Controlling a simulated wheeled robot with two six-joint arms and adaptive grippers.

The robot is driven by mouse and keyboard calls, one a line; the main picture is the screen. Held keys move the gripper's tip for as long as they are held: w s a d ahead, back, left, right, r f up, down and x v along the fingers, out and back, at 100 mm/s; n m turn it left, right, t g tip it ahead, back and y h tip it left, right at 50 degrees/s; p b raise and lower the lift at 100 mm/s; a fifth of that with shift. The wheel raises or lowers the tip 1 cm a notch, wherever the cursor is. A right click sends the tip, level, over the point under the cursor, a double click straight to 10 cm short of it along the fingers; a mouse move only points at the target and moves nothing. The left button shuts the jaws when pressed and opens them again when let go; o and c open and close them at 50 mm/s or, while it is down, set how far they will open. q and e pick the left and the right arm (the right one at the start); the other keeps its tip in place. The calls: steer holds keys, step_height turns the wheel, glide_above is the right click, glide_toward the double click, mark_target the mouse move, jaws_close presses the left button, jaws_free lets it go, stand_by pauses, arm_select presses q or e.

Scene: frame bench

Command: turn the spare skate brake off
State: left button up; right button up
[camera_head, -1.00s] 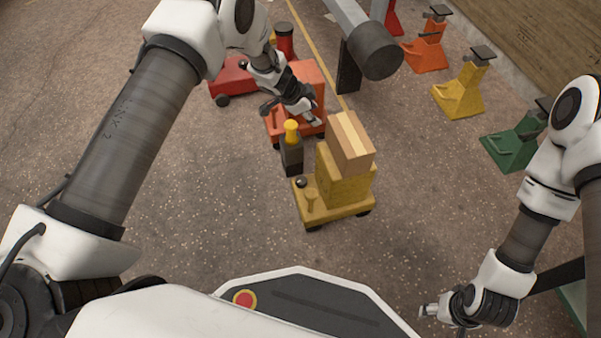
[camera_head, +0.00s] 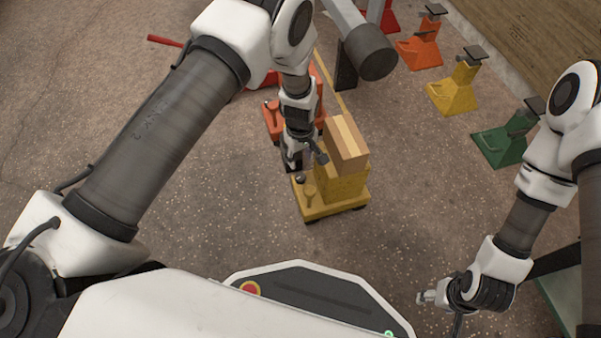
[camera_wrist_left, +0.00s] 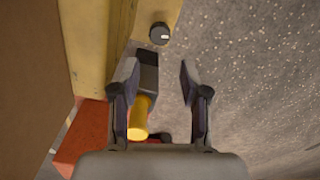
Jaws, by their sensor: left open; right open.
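A yellow machine skate (camera_head: 335,207) stands on the floor with a wood block (camera_head: 345,137) on its upright. A black round knob (camera_head: 300,179) sits on its low deck; in the left wrist view the knob (camera_wrist_left: 160,33) shows a white mark. An orange skate (camera_head: 272,121) stands behind, partly hidden by my left arm. I cannot tell which is the spare. My left gripper (camera_head: 304,163) is open, pointing down beside the yellow skate; in its wrist view (camera_wrist_left: 157,75) the knob lies beyond the fingertips, apart from them. My right gripper (camera_head: 430,297) is open and empty, low at right.
A dark block (camera_wrist_left: 147,72) with a yellow cylinder (camera_wrist_left: 139,118) stands close by the left gripper's finger. A grey beam end (camera_head: 371,54) overhangs behind. Orange, yellow (camera_head: 455,93) and green (camera_head: 502,145) stands line the right.

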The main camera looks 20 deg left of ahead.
mark_target(301, 177)
arm_select(q)
step_height(301, 177, down, 11)
steer(key=b, duration=0.5)
steer(key=shift+r+b, duration=0.15)
steer(key=shift+b, duration=0.25)
jaws_close()
steer(key=m+p, duration=0.2)
steer(key=shift+r+p, duration=0.3)
steer(key=shift+f+m, duration=0.15)
steer(key=shift+m, duration=0.25)
steer(key=shift+f, duration=0.1)
